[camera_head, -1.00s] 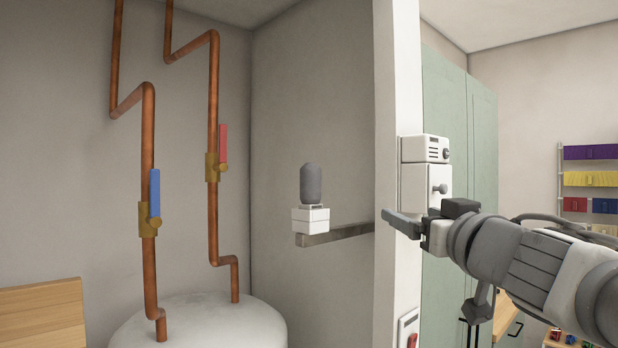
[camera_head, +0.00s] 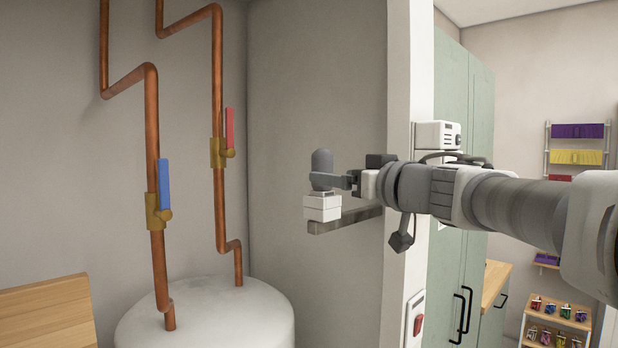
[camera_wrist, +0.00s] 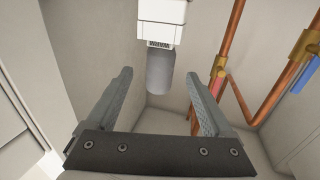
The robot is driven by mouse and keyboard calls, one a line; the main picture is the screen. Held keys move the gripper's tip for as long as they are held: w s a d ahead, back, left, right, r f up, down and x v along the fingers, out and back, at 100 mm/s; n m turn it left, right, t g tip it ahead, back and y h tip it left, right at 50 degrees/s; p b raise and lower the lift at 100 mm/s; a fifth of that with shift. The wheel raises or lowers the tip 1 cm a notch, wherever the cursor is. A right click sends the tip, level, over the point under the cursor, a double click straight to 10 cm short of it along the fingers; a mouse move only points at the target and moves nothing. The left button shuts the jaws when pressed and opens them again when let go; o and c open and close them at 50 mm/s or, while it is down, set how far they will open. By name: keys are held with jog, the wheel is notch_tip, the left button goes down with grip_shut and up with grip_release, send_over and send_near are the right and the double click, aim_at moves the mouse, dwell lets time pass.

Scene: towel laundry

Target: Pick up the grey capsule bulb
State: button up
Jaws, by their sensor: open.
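The grey capsule bulb (camera_head: 321,162) stands upright on a small white block-shaped holder (camera_head: 322,208) at the end of a wall bracket. In the wrist view the bulb (camera_wrist: 160,72) appears upside down, hanging below the white holder (camera_wrist: 161,22). It lies ahead of the gap between my two fingers. My gripper (camera_head: 335,181) is open and empty. In the head view its finger overlaps the lower part of the bulb, hiding some of it. In the wrist view the fingertips of my gripper (camera_wrist: 160,75) are spread on both sides of the bulb, with no clear contact.
The bracket (camera_head: 350,221) runs to the white wall edge (camera_head: 408,150). Copper pipes (camera_head: 154,180) with a blue valve handle (camera_head: 163,157) and a red one (camera_head: 229,128) rise from a white tank (camera_head: 215,315) at left. A white wall unit (camera_head: 437,135) is behind my arm.

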jog(key=x, duration=0.8)
jog(key=shift+w+a+f, duration=0.25)
jog(key=shift+w, duration=0.05)
grip_shut()
notch_tip(320, 180, up, 10)
jog(key=p, duration=0.5)
dwell(0.4)
